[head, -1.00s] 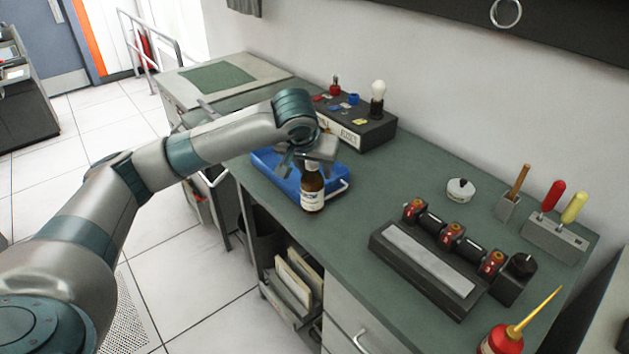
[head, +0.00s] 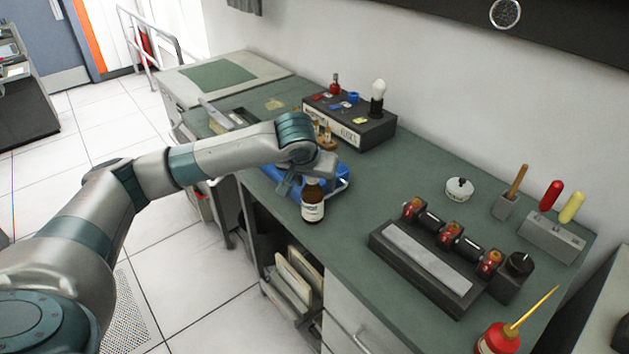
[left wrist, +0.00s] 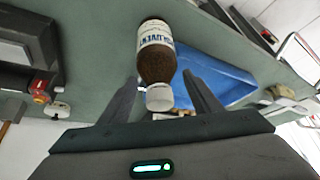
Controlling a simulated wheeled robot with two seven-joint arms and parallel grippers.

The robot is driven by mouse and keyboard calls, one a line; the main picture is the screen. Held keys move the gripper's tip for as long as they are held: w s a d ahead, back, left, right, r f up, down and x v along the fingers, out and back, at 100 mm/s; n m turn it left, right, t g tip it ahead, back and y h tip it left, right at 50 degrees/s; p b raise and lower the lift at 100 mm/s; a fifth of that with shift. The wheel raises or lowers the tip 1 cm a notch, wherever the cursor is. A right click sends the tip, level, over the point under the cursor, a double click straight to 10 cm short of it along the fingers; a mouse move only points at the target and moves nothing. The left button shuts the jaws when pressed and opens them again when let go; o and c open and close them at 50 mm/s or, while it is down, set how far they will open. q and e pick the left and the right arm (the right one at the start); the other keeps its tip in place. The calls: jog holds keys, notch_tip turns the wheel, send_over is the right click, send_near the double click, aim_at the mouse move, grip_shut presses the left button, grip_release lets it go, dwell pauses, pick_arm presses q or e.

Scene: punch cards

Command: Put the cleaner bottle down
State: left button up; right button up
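The cleaner bottle (head: 313,205) is brown with a white label and a pale cap. It stands upright on the green bench top near the front edge, in front of the blue tray (head: 337,187). My left gripper (head: 296,185) is beside the bottle's top, at its upper left in the head view. In the left wrist view the bottle (left wrist: 157,62) shows with its cap towards me. The open fingers (left wrist: 161,95) lie on either side of the cap, with a gap on both sides. My right gripper is not in view.
A dark box (head: 350,128) with small parts and a bulb stands behind the tray. A black fixture with rollers (head: 425,260) is to the right, with a red oiler (head: 497,341) at the front right. Bare bench lies between the bottle and the fixture.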

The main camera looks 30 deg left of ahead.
pick_arm(q)
jog(key=shift+r, duration=0.1)
jog(key=shift+s+r, duration=0.15)
jog(key=shift+r, duration=0.2)
jog(key=b+v, duration=0.1)
jog(key=v, duration=0.5)
jog(key=shift+s+d+r, duration=0.1)
jog(key=shift+s+r, duration=0.05)
jog(key=shift+r, duration=0.1)
jog(key=v, duration=0.4)
jog(key=shift+s+r+b, duration=0.25)
jog(key=shift+r+b, duration=0.05)
jog(key=shift+b, duration=0.05)
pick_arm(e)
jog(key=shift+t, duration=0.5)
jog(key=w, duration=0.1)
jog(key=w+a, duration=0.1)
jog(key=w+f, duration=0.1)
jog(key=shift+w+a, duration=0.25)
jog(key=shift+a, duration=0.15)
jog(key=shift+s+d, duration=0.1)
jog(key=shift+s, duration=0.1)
